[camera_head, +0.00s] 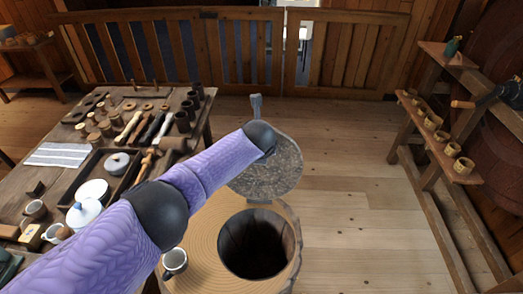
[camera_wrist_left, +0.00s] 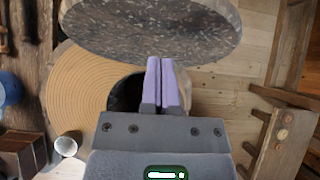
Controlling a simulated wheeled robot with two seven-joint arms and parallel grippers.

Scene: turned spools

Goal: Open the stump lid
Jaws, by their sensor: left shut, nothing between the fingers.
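The stump (camera_head: 205,250) has a pale ringed top around a dark round hollow (camera_head: 258,245). Its round grey speckled lid (camera_head: 283,165) stands raised at the hollow's far edge, with a handle (camera_head: 256,104) sticking out at its top, so the hollow is uncovered. In the left wrist view, the lid (camera_wrist_left: 150,30) spans the top and the stump (camera_wrist_left: 75,95) lies below it. My left gripper (camera_wrist_left: 161,64) is shut and empty, its fingertips close to the lid's lower edge; I cannot tell whether they touch. My left arm hides the gripper in the head view. My right gripper is out of view.
A white mug (camera_head: 175,261) stands on the stump's left part. A crowded workbench (camera_head: 60,180) with spools, tools and pots is at left. A wooden rack (camera_head: 430,150) with several small cups stands at right. The floor between stump and rack is clear.

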